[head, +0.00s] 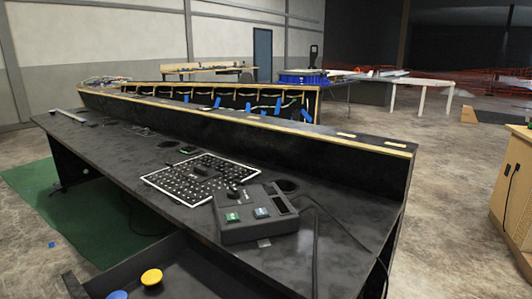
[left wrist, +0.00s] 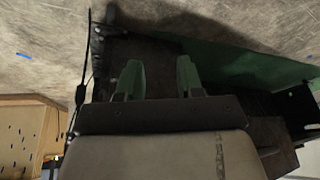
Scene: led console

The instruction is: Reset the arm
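My left gripper (left wrist: 159,80) shows in the left wrist view with its two greenish fingers apart and nothing between them. Dark furniture and a green mat (left wrist: 235,70) lie beyond the fingers. Neither gripper shows in the head view, and my right gripper is in no view.
A black-and-white dotted board (head: 165,180) lies left of the box. A lower dark panel at the front has a yellow button (head: 151,277) and a blue button (head: 117,295). A raised ledge (head: 330,150) runs behind the desk. A wooden cabinet (head: 515,190) stands at right, with open floor between.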

